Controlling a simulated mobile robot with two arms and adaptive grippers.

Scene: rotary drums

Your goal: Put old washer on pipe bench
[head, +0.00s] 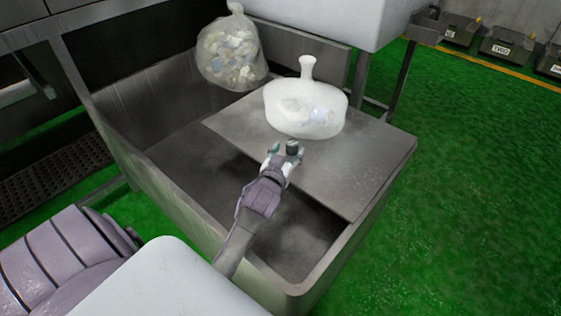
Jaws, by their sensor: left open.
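My left gripper (285,152) is open above the flat grey metal plate (375,165) that covers part of a large metal bin (340,262). A small dark round piece (292,146) shows at its fingertips. I cannot tell whether it is the old washer or part of the gripper, or whether it touches the plate. Nothing in view can be clearly named as the pipe bench. My right gripper is not in view.
A white knotted bag (306,106) sits on the plate just beyond my left gripper. A clear bag of scraps (231,52) is at the back left. Small labelled bins (505,46) stand at the top right. Green floor (480,190) is clear at right.

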